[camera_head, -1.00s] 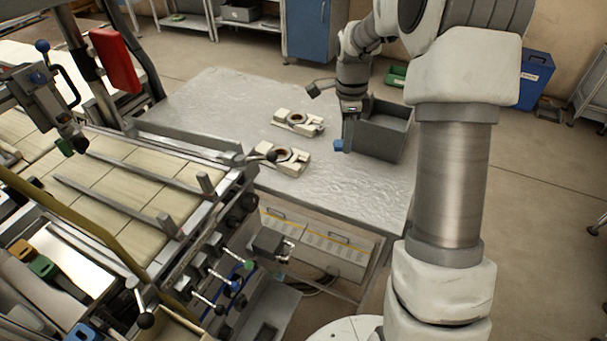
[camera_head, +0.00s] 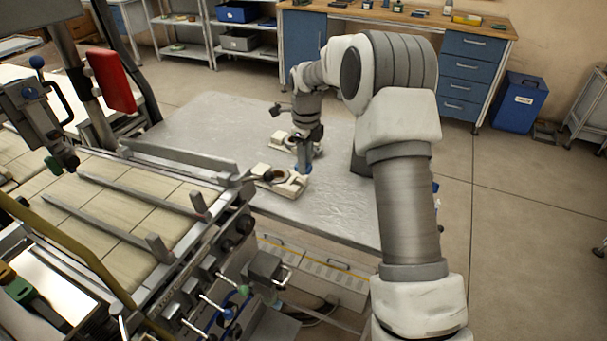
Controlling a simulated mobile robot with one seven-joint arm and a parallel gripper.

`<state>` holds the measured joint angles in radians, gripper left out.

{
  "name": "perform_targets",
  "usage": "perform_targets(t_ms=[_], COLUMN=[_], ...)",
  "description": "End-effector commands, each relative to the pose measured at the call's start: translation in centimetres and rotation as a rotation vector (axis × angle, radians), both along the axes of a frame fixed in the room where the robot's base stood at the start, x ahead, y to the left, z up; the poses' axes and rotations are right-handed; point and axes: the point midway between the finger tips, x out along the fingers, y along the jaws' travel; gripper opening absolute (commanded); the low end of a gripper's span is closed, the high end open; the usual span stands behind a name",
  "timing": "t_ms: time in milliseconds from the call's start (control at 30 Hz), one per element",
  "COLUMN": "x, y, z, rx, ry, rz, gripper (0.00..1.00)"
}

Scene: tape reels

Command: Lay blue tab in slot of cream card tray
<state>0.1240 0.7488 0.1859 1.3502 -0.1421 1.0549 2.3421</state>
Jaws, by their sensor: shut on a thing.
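My gripper (camera_head: 304,166) points down and is shut on the small blue tab (camera_head: 303,173). It holds the tab at the right end of the nearer cream card tray (camera_head: 291,189). I cannot tell whether the tab touches the tray or hangs just above it. A dark ring shows on the left part of this tray. A second cream tray (camera_head: 278,141) lies behind it, partly hidden by my gripper. The slot is too small to make out.
The trays lie on a silvery table (camera_head: 205,125). A dark grey bin (camera_head: 358,160) stands to the right, mostly hidden behind my arm. A slatted machine bed (camera_head: 120,215) with rails borders the table on the left. The table's back left is clear.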

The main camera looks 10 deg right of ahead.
Motion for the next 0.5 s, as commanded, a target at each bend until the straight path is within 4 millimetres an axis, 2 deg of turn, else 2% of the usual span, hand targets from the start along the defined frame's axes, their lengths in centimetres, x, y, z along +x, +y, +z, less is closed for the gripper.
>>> perform_targets(t_ms=[167, 400, 500], x=[0.3, 0.3, 0.3], y=[0.5, 0.5, 0.5], z=[-0.9, -4.2, -4.5], rx=[-0.002, 0.0, -0.001], ry=[0.001, 0.002, 0.001], rz=[0.0, 0.0, 0.0], gripper=[0.0, 0.0, 0.0])
